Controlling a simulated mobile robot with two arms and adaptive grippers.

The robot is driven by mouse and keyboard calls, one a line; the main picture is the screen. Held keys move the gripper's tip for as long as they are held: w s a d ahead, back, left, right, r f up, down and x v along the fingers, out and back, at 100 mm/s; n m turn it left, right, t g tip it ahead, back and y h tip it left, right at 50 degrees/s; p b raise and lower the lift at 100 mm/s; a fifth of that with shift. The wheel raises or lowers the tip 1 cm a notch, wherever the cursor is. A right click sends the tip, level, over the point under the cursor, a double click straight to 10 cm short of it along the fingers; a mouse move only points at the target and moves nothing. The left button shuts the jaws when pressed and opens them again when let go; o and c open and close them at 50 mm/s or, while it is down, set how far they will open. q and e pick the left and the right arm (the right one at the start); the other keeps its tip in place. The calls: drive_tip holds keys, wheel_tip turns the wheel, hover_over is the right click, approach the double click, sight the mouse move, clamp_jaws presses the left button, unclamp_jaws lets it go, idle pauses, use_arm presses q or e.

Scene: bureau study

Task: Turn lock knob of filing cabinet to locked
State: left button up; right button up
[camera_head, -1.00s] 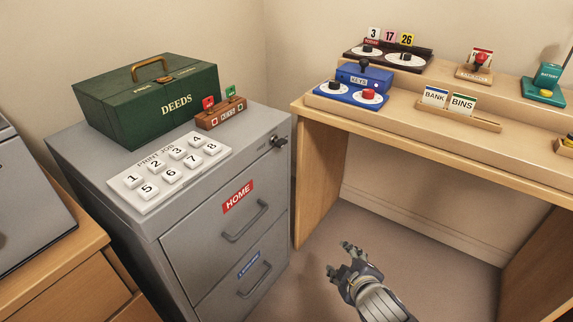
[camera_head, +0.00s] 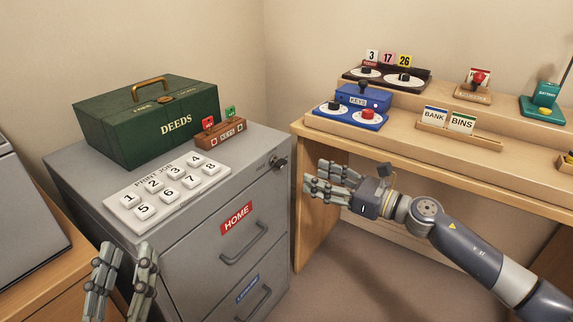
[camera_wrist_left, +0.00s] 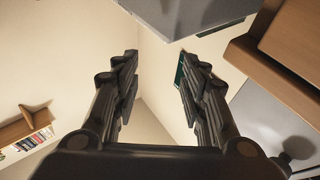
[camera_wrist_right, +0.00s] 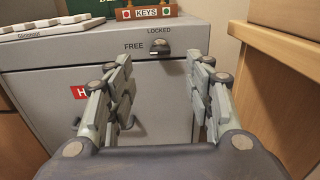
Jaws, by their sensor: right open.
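The grey filing cabinet (camera_head: 190,225) stands at left centre in the head view. Its dark lock knob (camera_head: 280,163) is at the top right of the front; it also shows in the right wrist view (camera_wrist_right: 160,48), beside the word FREE and below LOCKED. I cannot tell which label the knob points at. My right gripper (camera_head: 322,180) is open and empty, to the right of the knob and apart from it. In the right wrist view its fingers (camera_wrist_right: 163,72) are spread below the knob. My left gripper (camera_head: 122,262) is open and empty in front of the cabinet's left side.
On the cabinet top are a green DEEDS box (camera_head: 150,125), a PRINT JOB button panel (camera_head: 150,208) and a KEYS block (camera_head: 220,134). A wooden desk (camera_head: 400,146) with several devices stands at right, close to my right arm. A wooden drawer unit (camera_head: 60,265) is at left.

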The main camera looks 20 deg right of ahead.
sight(284, 163)
drive_tip(key=x, duration=0.8)
drive_tip(key=shift+w+a, duration=0.1)
drive_tip(key=shift+w, duration=0.1)
drive_tip(key=shift+x, duration=0.85)
use_arm(q)
drive_tip(key=shift+w+a+f+g+y, duration=0.15)
drive_tip(key=shift+f+g, duration=0.1)
drive_tip(key=shift+f, duration=0.3)
drive_tip(key=shift+w+d+f+g+y, duration=0.15)
drive_tip(key=shift+f+g, duration=0.1)
drive_tip(key=shift+f, duration=0.3)
drive_tip(key=shift+a, duration=0.1)
use_arm(e)
drive_tip(key=c, duration=1.1)
